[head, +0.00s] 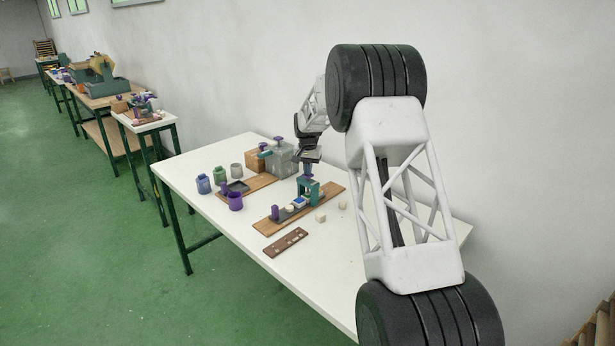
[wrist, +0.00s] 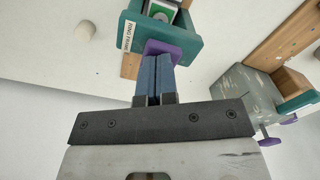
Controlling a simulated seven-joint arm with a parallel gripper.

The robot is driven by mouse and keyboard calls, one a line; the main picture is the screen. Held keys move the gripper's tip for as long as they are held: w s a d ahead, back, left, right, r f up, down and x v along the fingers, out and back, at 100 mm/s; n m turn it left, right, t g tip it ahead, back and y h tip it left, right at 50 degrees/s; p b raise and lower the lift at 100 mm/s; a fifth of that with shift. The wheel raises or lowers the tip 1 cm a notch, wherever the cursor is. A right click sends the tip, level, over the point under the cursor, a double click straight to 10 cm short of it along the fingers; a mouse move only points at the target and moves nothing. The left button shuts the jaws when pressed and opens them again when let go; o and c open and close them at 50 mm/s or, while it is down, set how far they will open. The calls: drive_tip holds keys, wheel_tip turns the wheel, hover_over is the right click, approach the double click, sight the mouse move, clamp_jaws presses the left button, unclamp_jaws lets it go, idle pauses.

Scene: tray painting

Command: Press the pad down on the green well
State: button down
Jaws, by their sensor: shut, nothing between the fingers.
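My gripper (head: 308,176) is shut, its two blue fingers (wrist: 153,80) together with nothing between them. It points down at the teal frame (head: 316,187) on a wooden board (head: 265,226). In the wrist view the fingertips are at a purple piece (wrist: 176,48) at the near side of the teal frame (wrist: 130,32); I cannot tell whether they touch it. A small green-edged piece with a white and grey middle (wrist: 161,11) shows inside the frame, cut by the picture edge. I cannot make out the pad or the green well for certain.
Blue (head: 203,185), green (head: 219,173), grey (head: 237,171) and purple (head: 235,202) pots stand left. A grey box (head: 283,162) and wooden box (head: 258,161) are behind. The table's near part is clear.

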drive_tip(key=shift+r, duration=2.25)
drive_tip(key=shift+r, duration=0.15)
wheel_tip(320, 180, up, 5)
drive_tip(key=shift+f, duration=0.1)
idle(0.7)
